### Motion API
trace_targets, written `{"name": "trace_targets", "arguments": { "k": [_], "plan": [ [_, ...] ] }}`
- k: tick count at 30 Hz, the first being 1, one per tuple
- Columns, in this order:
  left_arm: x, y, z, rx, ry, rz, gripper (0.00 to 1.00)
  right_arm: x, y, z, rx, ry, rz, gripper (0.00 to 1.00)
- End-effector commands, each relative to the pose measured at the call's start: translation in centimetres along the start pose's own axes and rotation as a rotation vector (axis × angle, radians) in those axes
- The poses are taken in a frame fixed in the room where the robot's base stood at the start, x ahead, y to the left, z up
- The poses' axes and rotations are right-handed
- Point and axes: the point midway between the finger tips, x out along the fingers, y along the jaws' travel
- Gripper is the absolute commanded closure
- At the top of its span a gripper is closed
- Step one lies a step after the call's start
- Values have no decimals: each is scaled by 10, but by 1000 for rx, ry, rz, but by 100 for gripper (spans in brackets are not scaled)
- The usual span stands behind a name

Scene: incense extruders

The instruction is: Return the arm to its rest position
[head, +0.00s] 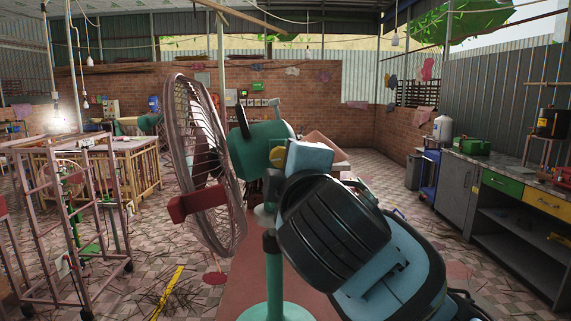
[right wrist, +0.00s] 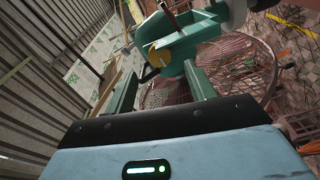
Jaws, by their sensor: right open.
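My right arm (head: 335,230) reaches in from the lower right in the head view. Its light blue hand (head: 308,158) is right beside the green motor housing (head: 258,145) of a large standing fan. The fan's round wire cage (head: 205,165) faces left, and its green post (head: 274,285) stands upright. In the right wrist view my right gripper (right wrist: 160,78) is open, its two green fingers apart. The motor housing (right wrist: 195,42) with a yellow round part (right wrist: 160,56) shows just beyond the fingertips. I cannot tell whether they touch. My left gripper is not in view.
A grey workbench (head: 455,185) with green and yellow drawers runs along the right wall. A pink metal rack (head: 75,215) and a wooden table (head: 130,150) stand at left. A brick wall closes the back. Tiled floor lies open between fan and bench.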

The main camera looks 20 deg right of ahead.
Motion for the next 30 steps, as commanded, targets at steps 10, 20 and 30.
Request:
{"name": "trace_targets", "arguments": {
  "k": [10, 20, 30],
  "plan": [
    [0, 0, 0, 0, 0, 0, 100, -11, 0, 0, 0, 0, 0, 45],
    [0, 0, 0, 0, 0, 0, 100, -9, -8, 2, 10, 1, -19, 45],
    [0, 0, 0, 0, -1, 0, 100, 3, -132, 26, 206, -16, -300, 45]
  ]
}}
